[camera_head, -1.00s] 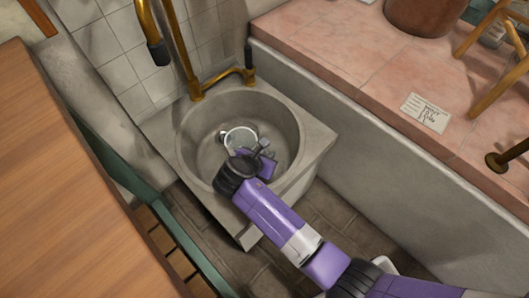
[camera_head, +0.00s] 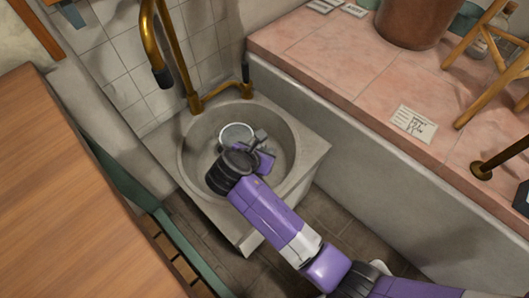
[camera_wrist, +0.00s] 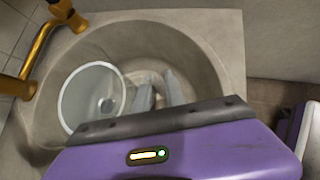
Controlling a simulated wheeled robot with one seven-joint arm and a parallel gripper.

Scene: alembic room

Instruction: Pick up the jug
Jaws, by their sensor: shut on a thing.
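The jug (camera_head: 236,132) is a round glass vessel with a pale rim, in the stone basin (camera_head: 190,152). In the wrist view the jug (camera_wrist: 90,95) shows its open mouth at the left of the basin, beside the fingers. My gripper (camera_head: 257,141) reaches down over the basin, close against the near right side of the jug. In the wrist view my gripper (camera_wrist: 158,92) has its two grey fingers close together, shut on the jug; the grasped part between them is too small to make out. My wrist hides the jug's lower near side in the head view.
A brass tap (camera_head: 155,60) hangs over the back left of the basin, with brass pipes against the tiled wall. A wooden counter (camera_head: 70,190) stands at the left. A pink tiled ledge (camera_head: 340,70) with a paper card (camera_head: 413,123) runs along the right.

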